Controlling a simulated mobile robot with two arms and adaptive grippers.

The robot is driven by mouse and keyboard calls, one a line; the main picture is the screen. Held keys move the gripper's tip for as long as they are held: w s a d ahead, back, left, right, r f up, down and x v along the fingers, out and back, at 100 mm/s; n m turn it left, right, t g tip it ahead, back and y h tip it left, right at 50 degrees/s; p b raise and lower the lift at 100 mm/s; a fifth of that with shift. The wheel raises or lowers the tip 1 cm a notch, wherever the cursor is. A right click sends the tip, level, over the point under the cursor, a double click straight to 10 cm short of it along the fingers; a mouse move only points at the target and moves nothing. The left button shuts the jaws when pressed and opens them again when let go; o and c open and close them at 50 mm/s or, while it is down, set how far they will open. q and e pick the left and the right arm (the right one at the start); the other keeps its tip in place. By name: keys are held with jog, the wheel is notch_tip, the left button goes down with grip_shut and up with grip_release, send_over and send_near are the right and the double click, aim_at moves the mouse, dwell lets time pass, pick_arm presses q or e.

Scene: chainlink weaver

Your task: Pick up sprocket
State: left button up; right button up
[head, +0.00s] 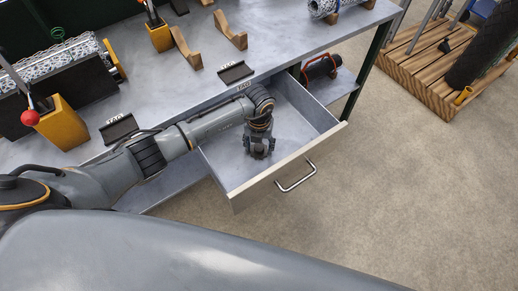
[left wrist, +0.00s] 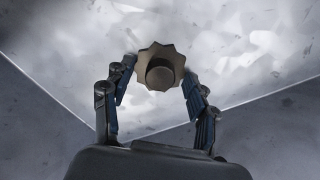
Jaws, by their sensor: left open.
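The sprocket (left wrist: 159,68) is a small brownish toothed wheel with a round raised hub. In the left wrist view it lies on the pale drawer floor, between and just past the fingertips of my left gripper (left wrist: 160,88). The fingers are spread on both sides of it; I cannot tell whether either one touches it. In the head view my left gripper (head: 259,152) points down into the open drawer (head: 305,149), and the sprocket is hidden beneath it. My right gripper is not in view.
The drawer's walls stand close around the gripper, with a metal handle (head: 296,177) on its front. The workbench (head: 170,75) above holds wooden cradles (head: 186,48), a black label stand (head: 236,71) and a machine with a red knob (head: 30,117). Open floor lies to the right.

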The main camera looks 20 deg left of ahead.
pick_arm(q)
grip_shut()
jog(key=shift+r, duration=0.1)
